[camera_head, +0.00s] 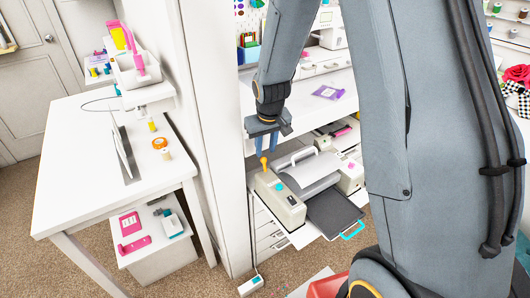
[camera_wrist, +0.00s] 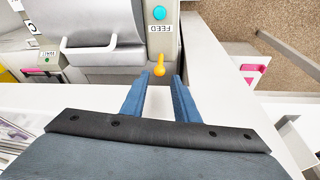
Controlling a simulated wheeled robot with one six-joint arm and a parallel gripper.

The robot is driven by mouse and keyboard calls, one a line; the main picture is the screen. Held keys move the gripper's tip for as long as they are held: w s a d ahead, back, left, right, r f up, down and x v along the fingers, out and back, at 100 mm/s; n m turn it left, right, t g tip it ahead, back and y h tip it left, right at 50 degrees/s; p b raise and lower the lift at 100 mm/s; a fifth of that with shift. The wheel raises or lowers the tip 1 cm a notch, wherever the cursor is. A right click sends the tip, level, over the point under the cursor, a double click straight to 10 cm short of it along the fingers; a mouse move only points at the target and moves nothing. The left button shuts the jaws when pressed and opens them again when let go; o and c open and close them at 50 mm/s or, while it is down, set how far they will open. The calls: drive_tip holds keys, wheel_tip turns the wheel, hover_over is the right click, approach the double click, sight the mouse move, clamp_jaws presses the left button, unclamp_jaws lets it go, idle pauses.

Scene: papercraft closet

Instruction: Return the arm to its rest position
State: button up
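My gripper (camera_head: 267,153) points down in front of the shelf, just above a grey machine (camera_head: 282,207) with a rounded cover. In the wrist view my gripper (camera_wrist: 157,80) has its two blue fingers apart, with nothing between them. An orange-yellow lever (camera_wrist: 160,69) on the machine lies just beyond the fingertips; it also shows in the head view (camera_head: 264,163). I cannot tell the exact gap between fingers and lever. A cyan button (camera_wrist: 159,13) marked FEED is beside it. My raised arm (camera_head: 415,110) fills the right of the head view.
A dark tray (camera_head: 333,212) sticks out from the machine. A shelf (camera_head: 335,100) with a purple packet stands above, close to my gripper. A white partition (camera_head: 208,130) separates the white table (camera_head: 75,150) at left. Carpet (camera_head: 190,278) is open in front.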

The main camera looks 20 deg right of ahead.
idle(0.5)
drive_tip(key=s+r+g, duration=0.1)
drive_tip(key=s+r, duration=0.2)
drive_tip(key=s, duration=0.8)
drive_tip(key=s+r+m+b, duration=0.1)
drive_tip(key=s+r, duration=0.3)
drive_tip(key=s, duration=0.6)
drive_tip(key=shift+s+d+g, duration=0.4)
